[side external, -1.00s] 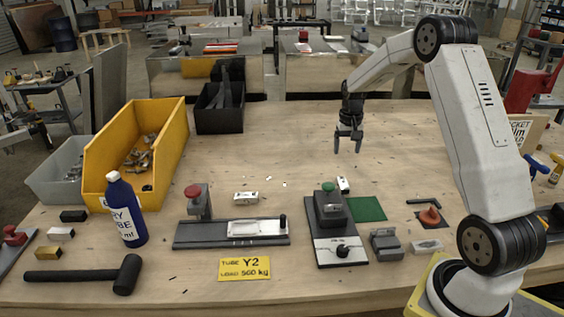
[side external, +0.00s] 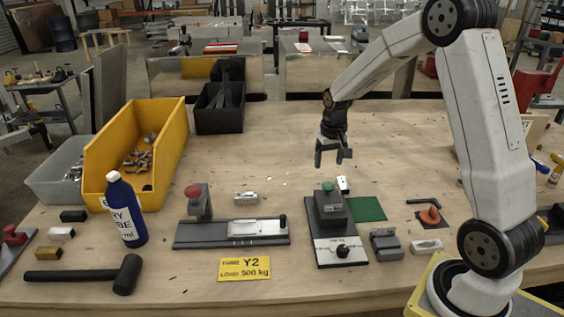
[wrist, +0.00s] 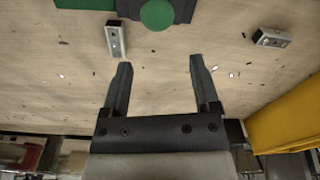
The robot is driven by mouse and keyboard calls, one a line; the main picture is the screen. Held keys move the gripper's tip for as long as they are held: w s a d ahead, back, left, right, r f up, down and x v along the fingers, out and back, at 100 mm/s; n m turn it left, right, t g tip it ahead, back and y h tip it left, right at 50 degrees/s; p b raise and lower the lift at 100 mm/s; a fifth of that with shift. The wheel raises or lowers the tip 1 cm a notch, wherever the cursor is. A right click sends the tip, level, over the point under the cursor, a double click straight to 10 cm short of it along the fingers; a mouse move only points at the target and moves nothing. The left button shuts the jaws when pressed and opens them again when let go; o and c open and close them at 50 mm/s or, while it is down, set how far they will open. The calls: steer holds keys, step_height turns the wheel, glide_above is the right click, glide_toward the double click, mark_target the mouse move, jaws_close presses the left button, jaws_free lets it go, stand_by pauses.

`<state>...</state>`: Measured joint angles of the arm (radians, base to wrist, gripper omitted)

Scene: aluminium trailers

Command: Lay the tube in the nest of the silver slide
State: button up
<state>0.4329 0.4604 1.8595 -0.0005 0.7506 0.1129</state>
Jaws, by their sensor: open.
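A small silver block-like tube (side external: 343,184) lies on the bench just behind the green-topped fixture. It also shows in the wrist view (wrist: 116,39). A similar silver piece (side external: 246,197) lies further left, seen too in the wrist view (wrist: 272,38). I cannot tell which is the task's tube. The silver slide (side external: 256,228) sits on a dark rail beside a red-topped post; its nest is too small to make out clearly. My gripper (side external: 333,157) is open and empty, pointing down above the bench behind the green-topped fixture. Its fingers (wrist: 155,62) show apart in the wrist view.
The green-topped fixture (side external: 332,210) stands right of the slide, with a green mat (side external: 367,209) beside it. A yellow bin (side external: 170,140), blue bottle (side external: 124,215) and black mallet (side external: 90,275) are at left. A yellow sign (side external: 244,269) lies in front. The bench's back middle is clear.

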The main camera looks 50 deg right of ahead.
steer(key=s+a+n+t, duration=0.1)
steer(key=s+a+n, duration=0.2)
steer(key=a, duration=0.9)
steer(key=shift+s, duration=1.15)
steer(key=shift+o, duration=0.2)
steer(key=s+a+n, duration=0.3)
steer(key=s+a, duration=0.4)
steer(key=shift+s+f+t, duration=0.2)
steer(key=shift+f+t, duration=0.2)
steer(key=shift+f, duration=0.05)
steer(key=shift+o, duration=0.2)
steer(key=shift+r, duration=0.15)
